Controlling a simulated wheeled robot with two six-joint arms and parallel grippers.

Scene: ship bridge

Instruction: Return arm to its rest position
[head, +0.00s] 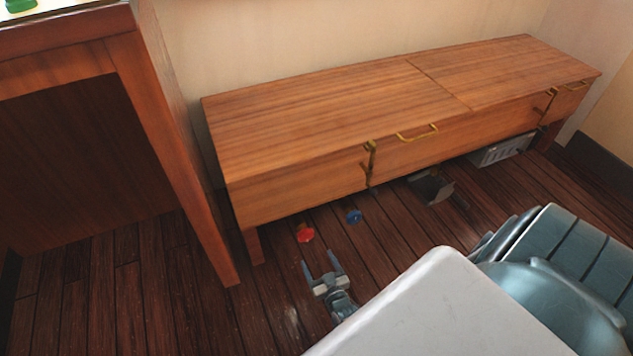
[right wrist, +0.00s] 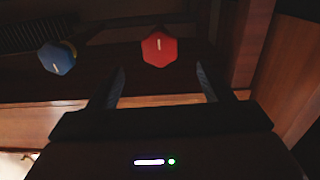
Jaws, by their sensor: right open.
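My right gripper (head: 322,271) is open and empty, low over the wooden floor in front of the bench. Its two fingers also show in the right wrist view (right wrist: 160,85), spread apart with nothing between them. A red hexagonal-ended object (head: 305,235) lies just beyond the fingertips, apart from them; it also shows in the right wrist view (right wrist: 160,49). A blue one (head: 354,216) lies to its right, by the bench's lower edge, and shows at the left of the right wrist view (right wrist: 57,58). My left gripper is not in view.
A long wooden bench (head: 330,110) with brass handles stands along the wall. A dark object (head: 432,188) and a grey slotted box (head: 503,150) are under it. A wooden desk (head: 170,150) stands at left. Teal padded seating (head: 560,260) is at right. Floor at lower left is clear.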

